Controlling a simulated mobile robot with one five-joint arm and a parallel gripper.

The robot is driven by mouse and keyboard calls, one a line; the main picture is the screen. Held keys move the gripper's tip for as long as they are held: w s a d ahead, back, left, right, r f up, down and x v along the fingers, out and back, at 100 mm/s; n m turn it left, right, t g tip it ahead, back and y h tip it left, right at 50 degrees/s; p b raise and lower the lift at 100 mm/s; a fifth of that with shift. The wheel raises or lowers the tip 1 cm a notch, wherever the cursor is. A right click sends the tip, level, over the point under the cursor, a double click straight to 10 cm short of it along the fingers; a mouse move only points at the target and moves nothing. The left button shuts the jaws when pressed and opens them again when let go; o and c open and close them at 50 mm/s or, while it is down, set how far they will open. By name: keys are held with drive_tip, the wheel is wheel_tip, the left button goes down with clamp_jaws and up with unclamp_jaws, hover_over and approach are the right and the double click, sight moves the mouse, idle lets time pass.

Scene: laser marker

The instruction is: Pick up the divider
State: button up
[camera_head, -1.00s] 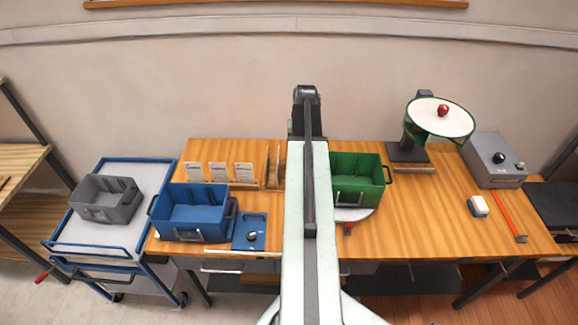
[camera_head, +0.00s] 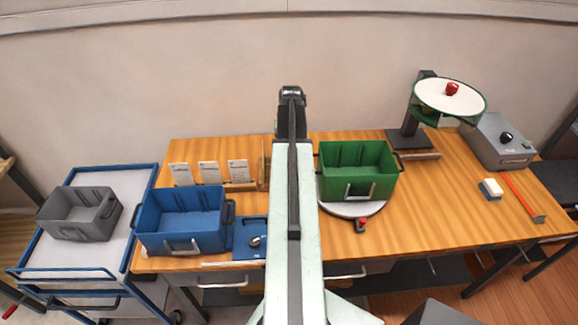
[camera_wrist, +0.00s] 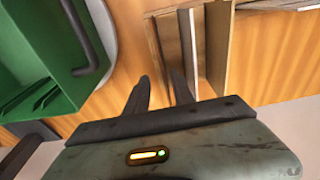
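Thin upright panels stand in a wooden rack (camera_wrist: 220,45) in the wrist view, and a pale, narrow panel (camera_wrist: 187,42) among them looks like the divider. I cannot tell for certain which panel it is. My gripper (camera_wrist: 161,88) is open, with its two dark fingers apart and pointing towards the near end of the rack. Nothing shows between the fingertips. In the head view, only a sliver of the rack (camera_head: 266,162) shows beside my arm, which hides the rest, and the gripper fingers are not visible there.
A green bin (camera_head: 346,177) stands on a round plate right of my arm and close to the gripper in the wrist view (camera_wrist: 40,75). A blue bin (camera_head: 182,222) and cards (camera_head: 210,173) are left. A grey bin (camera_head: 80,214) sits on a trolley.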

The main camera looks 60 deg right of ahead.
drive_tip(key=f+b, duration=0.3)
drive_tip(key=f, duration=0.1)
drive_tip(key=w+f+b, duration=0.1)
drive_tip(key=f+b, duration=0.1)
drive_tip(key=shift+d+f+b, duration=0.2)
drive_tip(key=shift+f+b, duration=0.15)
drive_tip(key=shift+r, duration=0.2)
clamp_jaws()
